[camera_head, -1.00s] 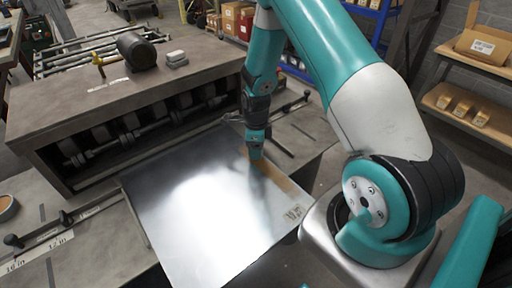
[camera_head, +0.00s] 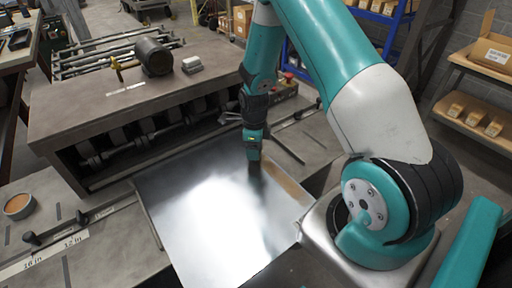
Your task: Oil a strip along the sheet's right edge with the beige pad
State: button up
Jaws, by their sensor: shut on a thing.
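The shiny metal sheet (camera_head: 200,215) lies flat on the bench in front of the dark roller housing. A brownish, duller strip (camera_head: 287,186) shows along its right edge. My gripper (camera_head: 253,157) points down over the far right part of the sheet, close to its surface. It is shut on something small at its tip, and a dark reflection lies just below. The beige pad cannot be made out clearly; the gripper hides most of what it holds.
A round dish with orange-brown contents (camera_head: 18,206) stands on the bench at the left. The roller machine (camera_head: 130,100) rises behind the sheet, with a hammer (camera_head: 117,69) and a dark cylinder (camera_head: 153,57) on top. Shelves with boxes (camera_head: 480,120) stand at the right.

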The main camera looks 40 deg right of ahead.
jog(key=shift+r+p, duration=1.45)
jog(key=shift+r, duration=1)
